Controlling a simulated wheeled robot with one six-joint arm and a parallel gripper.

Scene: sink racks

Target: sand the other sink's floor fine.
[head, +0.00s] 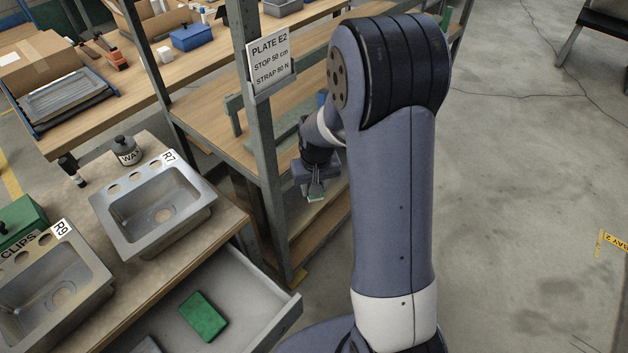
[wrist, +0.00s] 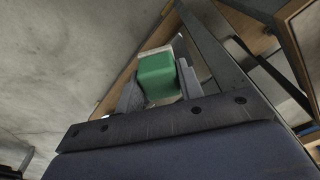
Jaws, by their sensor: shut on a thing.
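My gripper (head: 315,188) is shut on a green block with a pale face (wrist: 157,74). It holds the block in the air beside the rack post, right of the bench and apart from both sinks. In the wrist view the two grey fingers of my gripper (wrist: 160,90) press on the block's sides. The steel sink marked R7 (head: 112,217) sits on the bench, its basin empty. The steel sink marked R9 (head: 78,262) is at the lower left, partly cut off by the picture's edge. I cannot tell how either floor is finished.
An open drawer (head: 245,267) below the bench holds a green pad (head: 203,316) and part of a grey one (head: 147,346). A WAX bottle (head: 127,151) and a green CLIPS box (head: 22,220) stand near the sinks. A rack post (head: 262,150) bears a PLATE E2 sign (head: 270,58).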

